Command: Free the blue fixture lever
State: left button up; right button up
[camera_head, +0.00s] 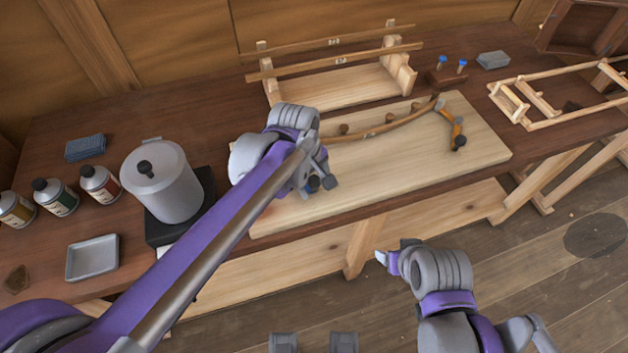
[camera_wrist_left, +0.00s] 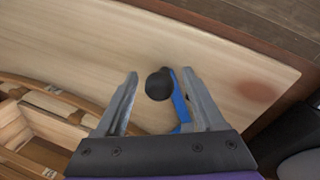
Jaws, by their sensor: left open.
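The blue fixture lever (camera_wrist_left: 180,106) shows in the left wrist view as a blue bar with a black ball knob (camera_wrist_left: 159,84). My left gripper (camera_wrist_left: 160,75) is open, with the knob between its fingers. The blue bar lies close to the right-hand finger; I cannot tell if they touch. In the head view my left gripper (camera_head: 319,185) is over the left part of the pale board (camera_head: 400,165) and hides most of the lever. My right gripper (camera_head: 388,258) is in front of the bench, away from the board.
A curved wooden strip (camera_head: 385,127) runs along the board to an orange lever (camera_head: 456,129) with a black knob. A wooden frame (camera_head: 340,90) stands behind. A grey pot (camera_head: 163,182), several bottles (camera_head: 100,184) and a tray (camera_head: 92,258) stand at left.

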pick_arm(q)
jog(key=shift+c, duration=0.2)
grip_shut()
dwell(1.1)
